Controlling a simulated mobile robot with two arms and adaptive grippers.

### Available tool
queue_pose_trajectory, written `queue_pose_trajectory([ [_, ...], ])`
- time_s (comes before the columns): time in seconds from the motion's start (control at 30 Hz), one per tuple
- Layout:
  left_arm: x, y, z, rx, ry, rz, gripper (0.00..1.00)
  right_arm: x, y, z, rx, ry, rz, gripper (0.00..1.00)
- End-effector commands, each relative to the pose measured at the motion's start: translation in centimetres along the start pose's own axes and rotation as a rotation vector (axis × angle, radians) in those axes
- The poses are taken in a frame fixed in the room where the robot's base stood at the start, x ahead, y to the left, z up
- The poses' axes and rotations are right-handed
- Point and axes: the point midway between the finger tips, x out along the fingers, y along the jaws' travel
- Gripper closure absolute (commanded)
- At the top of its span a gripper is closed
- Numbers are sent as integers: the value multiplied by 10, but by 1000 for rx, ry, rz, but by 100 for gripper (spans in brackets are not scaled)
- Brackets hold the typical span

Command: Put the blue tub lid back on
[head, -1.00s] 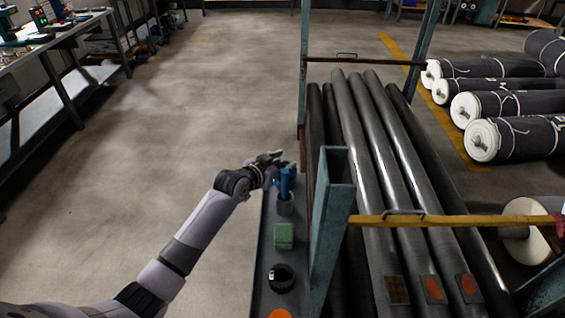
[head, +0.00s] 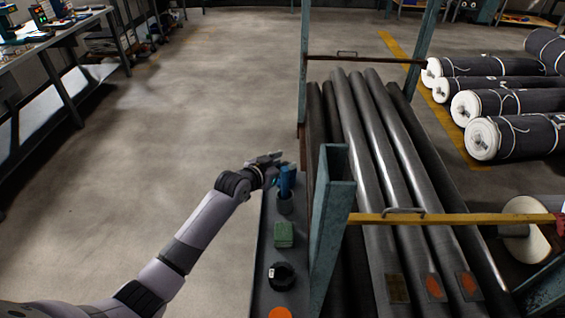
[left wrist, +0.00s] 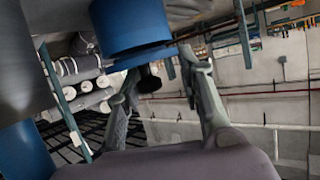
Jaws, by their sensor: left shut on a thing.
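In the left wrist view, a blue tub (left wrist: 130,22) stands at the top, with a blue rimmed lid (left wrist: 142,55) at its mouth and a black knob (left wrist: 149,80) on the lid. My left gripper (left wrist: 165,82) has its fingers around the knob and is shut on it. I cannot tell whether the lid is fully seated. In the head view, my left gripper (head: 276,162) is at the far end of the narrow ledge, by a blue shape (head: 288,181); fingers and tub overlap there. My right gripper is not in view.
The dark ledge (head: 262,265) also holds a dark cup (head: 285,206), a green block (head: 284,235), a black ring (head: 282,276) and an orange disc (head: 280,313). A rack post (head: 330,215) and long dark rolls (head: 360,140) stand to the right. Floor at left is clear.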

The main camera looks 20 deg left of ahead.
Motion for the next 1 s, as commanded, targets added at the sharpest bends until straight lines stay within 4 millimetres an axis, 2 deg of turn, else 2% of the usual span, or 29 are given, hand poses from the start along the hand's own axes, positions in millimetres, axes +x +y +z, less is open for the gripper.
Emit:
queue_pose_trajectory([
  [0.23,3,0,7,0,0,0,92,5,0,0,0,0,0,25],
  [0.27,3,0,6,0,1,0,63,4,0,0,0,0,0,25],
  [0.57,2,0,6,0,0,0,43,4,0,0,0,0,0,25],
  [0.87,2,0,6,0,-1,0,42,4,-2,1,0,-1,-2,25],
  [1.0,-1,0,-4,1,1,0,42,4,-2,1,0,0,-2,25],
])
